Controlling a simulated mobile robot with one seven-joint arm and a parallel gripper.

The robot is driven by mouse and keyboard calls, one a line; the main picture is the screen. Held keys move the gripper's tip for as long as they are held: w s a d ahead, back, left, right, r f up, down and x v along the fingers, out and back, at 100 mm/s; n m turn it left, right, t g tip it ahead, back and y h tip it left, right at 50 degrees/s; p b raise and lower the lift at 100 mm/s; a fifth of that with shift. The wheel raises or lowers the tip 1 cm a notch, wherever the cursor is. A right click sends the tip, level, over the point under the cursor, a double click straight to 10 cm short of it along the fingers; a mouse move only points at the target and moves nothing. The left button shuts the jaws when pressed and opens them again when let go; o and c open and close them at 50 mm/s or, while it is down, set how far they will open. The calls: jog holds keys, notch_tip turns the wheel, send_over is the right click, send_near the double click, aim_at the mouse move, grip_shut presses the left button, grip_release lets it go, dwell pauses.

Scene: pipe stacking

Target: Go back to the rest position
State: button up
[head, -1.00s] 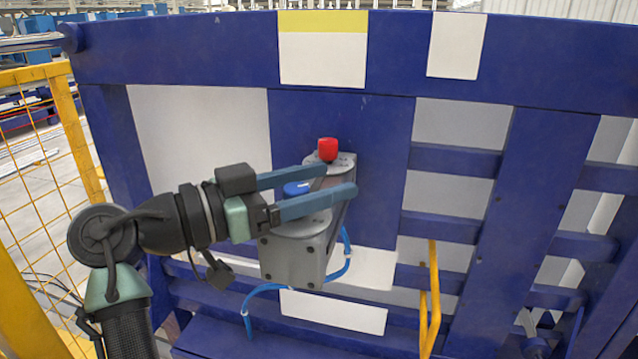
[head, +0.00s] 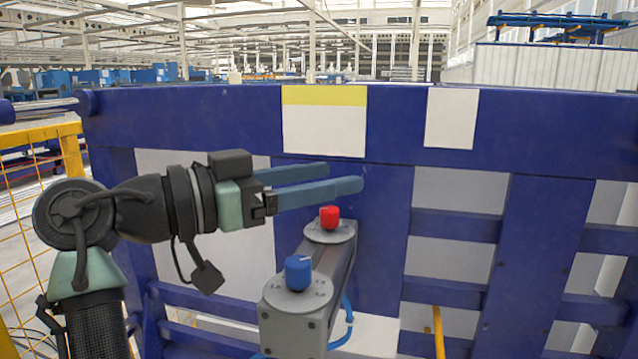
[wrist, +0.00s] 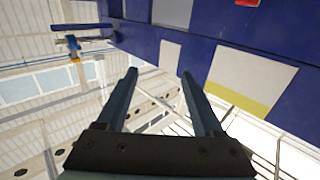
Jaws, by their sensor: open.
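My gripper (head: 343,177) is open and empty in the head view. Its two blue-grey fingers point right, above the grey control box (head: 290,318). The box carries a red knob (head: 329,217) at its far end and a blue knob (head: 298,272) nearer me. In the head view the fingers lie above both knobs, and I see no contact. In the wrist view the open fingers (wrist: 160,75) show with nothing between them. A bit of red (wrist: 247,2) shows at the top edge there; I cannot tell what it is.
A large blue frame (head: 230,115) stands behind the box, with white and yellow panels (head: 324,125). A yellow mesh fence (head: 70,150) is at the left. A yellow bar (head: 438,330) stands low at the right. Blue hoses (head: 348,325) hang by the box.

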jog(key=s+a+r+n+t+y+p, duration=0.2)
jog(key=s+r+n+t+y, duration=1.25)
jog(key=t, duration=0.45)
notch_tip(320, 180, up, 16)
jog(key=m+y+p, duration=0.1)
jog(key=m+p, duration=0.1)
jog(key=p, duration=1.4)
jog(key=shift+s+a+r, duration=0.2)
jog(key=shift+s+r, duration=0.05)
jog(key=shift+s, duration=0.15)
jog(key=shift+y, duration=0.25)
